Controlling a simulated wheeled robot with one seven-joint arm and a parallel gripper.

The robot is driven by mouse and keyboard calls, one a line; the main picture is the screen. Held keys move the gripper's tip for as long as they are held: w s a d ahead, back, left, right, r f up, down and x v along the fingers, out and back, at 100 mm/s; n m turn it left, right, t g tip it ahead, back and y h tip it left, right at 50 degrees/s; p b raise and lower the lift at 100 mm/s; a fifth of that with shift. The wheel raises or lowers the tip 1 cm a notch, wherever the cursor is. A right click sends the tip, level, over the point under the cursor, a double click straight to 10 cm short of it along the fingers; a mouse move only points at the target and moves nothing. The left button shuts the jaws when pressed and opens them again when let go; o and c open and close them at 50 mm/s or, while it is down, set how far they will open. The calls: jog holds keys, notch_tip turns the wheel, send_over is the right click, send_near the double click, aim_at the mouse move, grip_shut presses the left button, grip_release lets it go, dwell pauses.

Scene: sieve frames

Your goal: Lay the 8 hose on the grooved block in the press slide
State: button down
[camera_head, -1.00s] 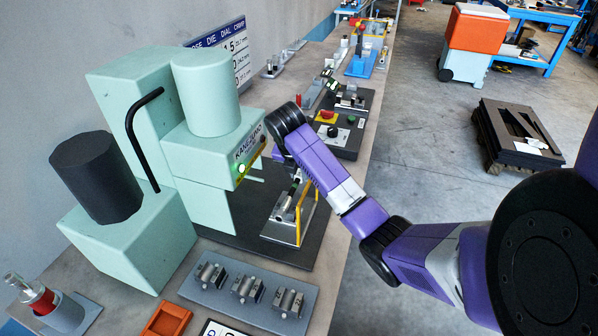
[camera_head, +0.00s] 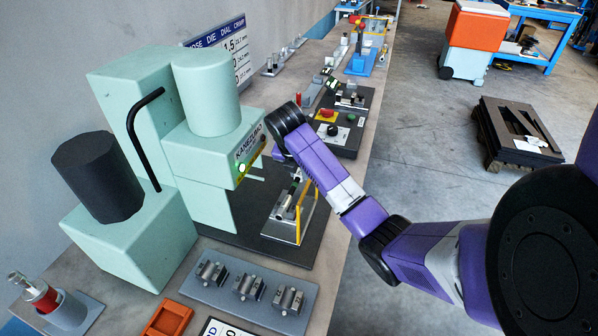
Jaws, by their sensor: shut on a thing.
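The mint-green press (camera_head: 215,150) stands at the left of the bench. Its slide (camera_head: 287,222), a light metal plate with yellow side rails, lies on the dark base in front of the press. A metal grooved block (camera_head: 284,207) sits in the slide. A dark hose (camera_head: 294,188) with a light metal end is at the block, tilted in the picture; I cannot tell whether it touches the groove. My gripper (camera_head: 297,175) is mostly hidden behind my purple forearm, above the slide, and is shut on the hose. The hose's upper part is hidden.
A grey plate with several metal die blocks (camera_head: 245,287) lies in front, beside an orange tray (camera_head: 168,318). A control box (camera_head: 338,132) with a red button stands behind the slide. Other hoses and fixtures line the bench behind. The floor at right is clear near the bench.

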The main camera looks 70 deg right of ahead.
jog(key=shift+f, duration=0.45)
dwell(0.5)
jog(key=c, duration=1.1)
grip_release()
jog(key=shift+f, duration=0.1)
jog(key=v, duration=0.8)
